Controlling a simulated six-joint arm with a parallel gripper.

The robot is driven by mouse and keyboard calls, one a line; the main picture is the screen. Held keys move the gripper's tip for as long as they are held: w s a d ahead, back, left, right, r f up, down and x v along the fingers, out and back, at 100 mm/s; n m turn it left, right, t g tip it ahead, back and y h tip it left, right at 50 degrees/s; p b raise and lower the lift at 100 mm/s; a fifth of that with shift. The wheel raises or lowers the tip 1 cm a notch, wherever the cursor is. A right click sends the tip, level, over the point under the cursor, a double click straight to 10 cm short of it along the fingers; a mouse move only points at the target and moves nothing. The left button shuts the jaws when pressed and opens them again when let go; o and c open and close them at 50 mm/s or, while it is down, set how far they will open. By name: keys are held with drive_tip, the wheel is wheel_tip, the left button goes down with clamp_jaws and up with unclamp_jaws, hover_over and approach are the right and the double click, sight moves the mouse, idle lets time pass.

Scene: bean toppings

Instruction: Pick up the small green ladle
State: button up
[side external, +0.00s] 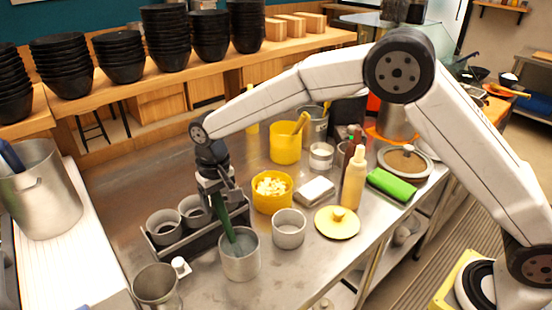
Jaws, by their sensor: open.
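The small green ladle (225,220) leans in a metal cup (240,263) near the front of the steel table. Its green handle rises out of the cup, tilted up to the left. Its lower end is hidden inside the cup. My gripper (223,192) points down at the top of the handle and is open. The handle's upper end shows close beside or between the fingers; I cannot tell which, or whether they touch it.
A dark rack with grey cups (165,226) stands just left of my gripper. An empty metal cup (289,229) and a yellow pot with pale cubes (272,204) stand to the right.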

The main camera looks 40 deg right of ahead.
clamp_jaws()
drive_tip(key=shift+r, duration=0.1)
idle(0.3)
drive_tip(key=shift+r, duration=4.95)
